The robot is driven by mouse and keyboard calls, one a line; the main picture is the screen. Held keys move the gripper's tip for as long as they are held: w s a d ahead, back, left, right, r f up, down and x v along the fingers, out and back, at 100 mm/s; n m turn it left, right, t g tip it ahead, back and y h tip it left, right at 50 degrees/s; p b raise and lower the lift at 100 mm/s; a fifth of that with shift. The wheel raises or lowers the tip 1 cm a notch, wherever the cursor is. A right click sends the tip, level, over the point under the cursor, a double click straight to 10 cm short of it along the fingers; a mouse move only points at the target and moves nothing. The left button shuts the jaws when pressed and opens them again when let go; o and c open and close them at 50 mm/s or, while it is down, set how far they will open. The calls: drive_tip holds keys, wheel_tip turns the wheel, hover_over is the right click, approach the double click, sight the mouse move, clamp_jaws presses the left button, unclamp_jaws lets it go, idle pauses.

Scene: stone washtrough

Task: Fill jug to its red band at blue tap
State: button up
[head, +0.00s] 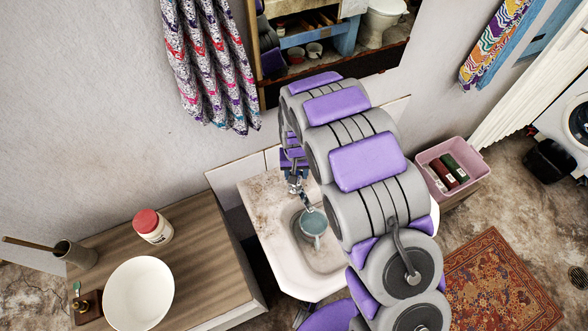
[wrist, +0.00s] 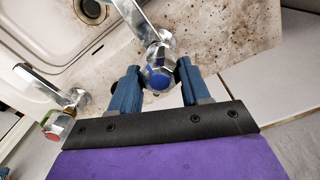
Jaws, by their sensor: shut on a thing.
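The jug (head: 312,222), pale blue-green, stands in the white basin (head: 272,235) below a metal spout. Its red band and water level cannot be made out. The blue tap (wrist: 158,68), a chrome knob with a blue cap, is between the blue fingers of my gripper (wrist: 157,88). The gripper is shut on this knob. In the head view my gripper (head: 294,172) is small and partly hidden by my arm. A second tap with a red cap (wrist: 55,125) stands left of it in the wrist view.
A wooden counter (head: 205,265) left of the basin holds a white bowl (head: 138,293), a red-lidded jar (head: 152,227) and a cup with a stick (head: 76,256). A pink crate (head: 432,157) with bottles is at right. My arm covers the basin's right side.

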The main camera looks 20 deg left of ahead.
idle(0.3)
drive_tip(key=o, duration=1.1)
drive_tip(key=shift+c, duration=0.2)
wheel_tip(320, 180, up, 17)
drive_tip(key=p, duration=0.1)
drive_tip(key=shift+r+p, duration=0.2)
drive_tip(key=shift+p, duration=0.1)
drive_tip(key=shift+a, duration=0.1)
